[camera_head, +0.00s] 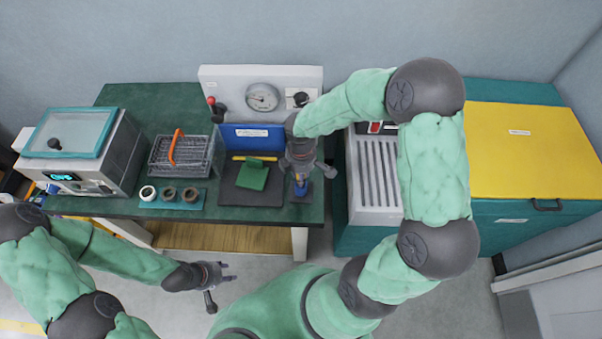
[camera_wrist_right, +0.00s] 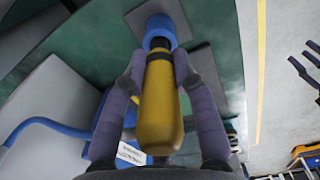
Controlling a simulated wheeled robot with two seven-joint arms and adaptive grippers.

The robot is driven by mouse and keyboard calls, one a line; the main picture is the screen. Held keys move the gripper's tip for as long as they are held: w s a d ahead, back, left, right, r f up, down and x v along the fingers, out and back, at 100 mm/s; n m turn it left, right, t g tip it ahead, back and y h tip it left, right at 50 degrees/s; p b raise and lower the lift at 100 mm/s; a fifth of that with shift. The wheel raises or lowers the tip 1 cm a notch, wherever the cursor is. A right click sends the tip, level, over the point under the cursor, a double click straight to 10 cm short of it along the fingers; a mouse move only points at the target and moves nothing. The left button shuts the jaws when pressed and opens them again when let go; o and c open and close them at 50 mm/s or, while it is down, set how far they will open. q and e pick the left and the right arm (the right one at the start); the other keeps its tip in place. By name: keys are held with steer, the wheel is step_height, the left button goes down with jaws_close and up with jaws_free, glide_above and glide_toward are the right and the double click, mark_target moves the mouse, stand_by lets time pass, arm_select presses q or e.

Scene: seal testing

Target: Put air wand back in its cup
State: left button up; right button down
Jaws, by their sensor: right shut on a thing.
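The air wand (camera_wrist_right: 161,110) has a yellow body with a dark neck in the right wrist view. My right gripper (camera_wrist_right: 160,72) is shut on it, one finger on each side. A blue cup-like piece (camera_wrist_right: 160,38) shows at the wand's far end; I cannot tell whether the tip is inside it or only in front of it. In the head view the blue piece (camera_head: 301,187) is just below my right gripper (camera_head: 303,173), over a small dark plate at the bench's right front. My left gripper (camera_head: 222,282) is open and empty, in front of the bench.
The green bench (camera_head: 120,205) holds a dark mat (camera_head: 232,196) with a green block (camera_head: 252,178), several rings (camera_head: 168,194), a wire rack (camera_head: 180,160) and a lidded machine (camera_head: 85,150). A gauge panel (camera_head: 232,80) stands behind. A slatted machine (camera_head: 374,180) is to the right.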

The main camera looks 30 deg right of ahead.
steer(key=shift+f+b, duration=0.4)
steer(key=shift+f, duration=0.15)
stand_by(0.6)
steer(key=c, duration=0.9)
jaws_free()
steer(key=shift+r, duration=0.15)
step_height(320, 180, up, 10)
steer(key=p, duration=0.9)
steer(key=shift+r, duration=0.2)
